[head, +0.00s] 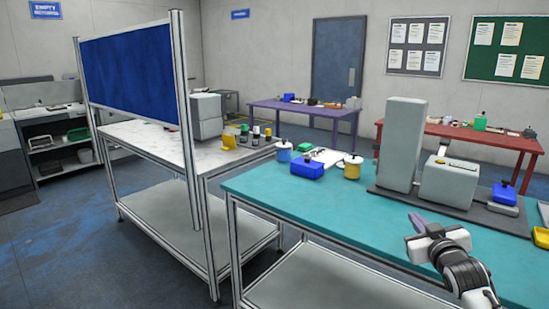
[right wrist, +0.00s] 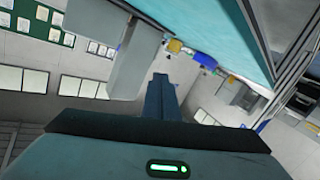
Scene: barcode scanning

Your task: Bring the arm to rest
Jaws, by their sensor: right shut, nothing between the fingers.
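My right gripper (head: 415,221) is in the head view at the lower right, white with dark purple-grey fingers. It is held near the front part of the teal table (head: 290,201), pointing up and to the left. Its fingers are together and nothing is between them. In the right wrist view the shut fingers (right wrist: 160,85) point away from the camera, with open space and the far walls beyond. My left gripper is not in the head view.
On the teal table stand a grey machine (head: 401,143), a blue bin (head: 307,166), a yellow container (head: 353,167) and a blue scoop-like item (head: 504,195). A white-topped table (head: 147,139) with a blue panel (head: 131,73) stands left. The teal table's near left part is clear.

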